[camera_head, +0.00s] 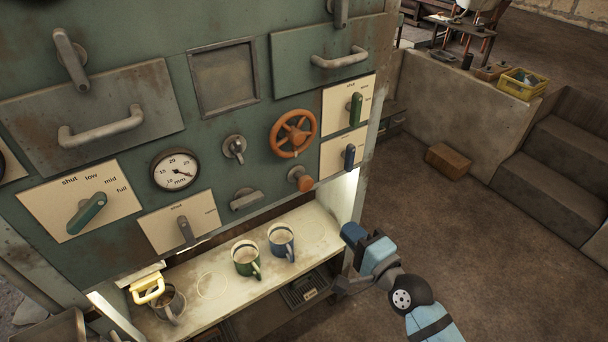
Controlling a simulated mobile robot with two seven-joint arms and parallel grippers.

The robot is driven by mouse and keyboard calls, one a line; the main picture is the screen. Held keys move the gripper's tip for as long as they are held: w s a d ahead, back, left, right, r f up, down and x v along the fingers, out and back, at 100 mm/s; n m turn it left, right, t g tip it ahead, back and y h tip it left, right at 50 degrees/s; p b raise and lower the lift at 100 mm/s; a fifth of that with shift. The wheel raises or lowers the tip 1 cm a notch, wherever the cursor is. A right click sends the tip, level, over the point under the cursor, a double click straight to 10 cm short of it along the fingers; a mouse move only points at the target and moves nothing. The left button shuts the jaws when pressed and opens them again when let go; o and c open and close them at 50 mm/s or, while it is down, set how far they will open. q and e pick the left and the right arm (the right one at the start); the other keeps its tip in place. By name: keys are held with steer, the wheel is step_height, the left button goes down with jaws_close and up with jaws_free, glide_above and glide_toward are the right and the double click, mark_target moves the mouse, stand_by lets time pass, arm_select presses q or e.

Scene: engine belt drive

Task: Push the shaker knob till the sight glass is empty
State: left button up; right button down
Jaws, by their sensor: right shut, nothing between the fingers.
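My right gripper (352,234) is shut and empty. In the picture it is below and right of the knob, apart from it, by the right end of the lit shelf. My left gripper is not in view.
The shelf (215,285) holds a green mug (245,260), a blue mug (280,242) and a grey mug (172,304). The orange handwheel (293,134), gauge (174,170) and several levers crowd the panel. The floor at right is mostly clear, with a brown block (448,161).

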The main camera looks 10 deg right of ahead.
mark_target(308, 186)
steer(key=shift+w, duration=0.15)
steer(key=p+x, duration=0.2)
steer(key=x, duration=1.1)
steer(key=shift+w+a+f+p, duration=0.1)
steer(key=shift+w+a+p, duration=0.05)
steer(key=shift+w+p, duration=0.2)
steer(key=shift+w, duration=0.1)
